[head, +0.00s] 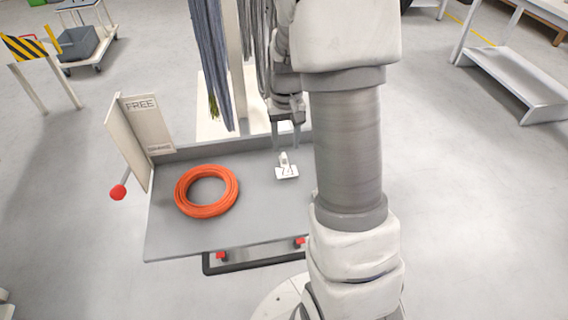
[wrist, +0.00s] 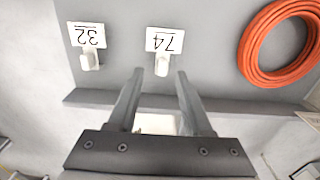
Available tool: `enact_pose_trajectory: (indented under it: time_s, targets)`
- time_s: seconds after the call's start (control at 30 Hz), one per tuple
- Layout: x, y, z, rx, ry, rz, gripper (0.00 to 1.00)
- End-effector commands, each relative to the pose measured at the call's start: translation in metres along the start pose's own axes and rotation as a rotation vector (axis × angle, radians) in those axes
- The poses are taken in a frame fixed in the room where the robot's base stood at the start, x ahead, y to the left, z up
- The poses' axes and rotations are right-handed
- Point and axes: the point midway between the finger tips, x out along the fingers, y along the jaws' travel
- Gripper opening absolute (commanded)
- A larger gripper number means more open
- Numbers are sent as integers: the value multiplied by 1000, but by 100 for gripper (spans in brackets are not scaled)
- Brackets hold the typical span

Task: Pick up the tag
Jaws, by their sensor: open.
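Two white tags lie on the grey tray (head: 255,195), each a card with a raised white tab. In the wrist view, one tag reads 74, upside down (wrist: 165,40), and the other reads 32, upside down (wrist: 88,36). The head view shows one tag (head: 287,172), on the side nearer the coil; the other is hidden there behind my arm. My gripper (head: 286,147) is open and empty, pointing down over the back of the tray. In the wrist view, the tab of the 74 tag is just ahead of and between the fingertips (wrist: 160,75), not gripped.
An orange cable coil (head: 178,192) lies on the tray, left of the tag in the head view. A raised lip (wrist: 230,104) runs along the tray's back edge. A FREE sign board (head: 150,125) stands at its left corner. Hanging cables (head: 212,60) are close behind.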

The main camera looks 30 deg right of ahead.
Motion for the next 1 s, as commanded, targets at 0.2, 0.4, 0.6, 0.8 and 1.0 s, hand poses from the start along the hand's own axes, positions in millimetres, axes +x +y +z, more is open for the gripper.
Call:
enact_pose_trajectory:
  time_s: [0.2,0.4,0.6,0.8,1.0]
  targets:
    - [14,0,0,-1,0,0,50]
    - [37,-3,-2,-2,-3,1,50]
    - [62,-4,-3,-1,-2,0,50]
    - [63,-4,-3,-1,1,0,50]
    - [63,-4,-3,-1,0,0,19]
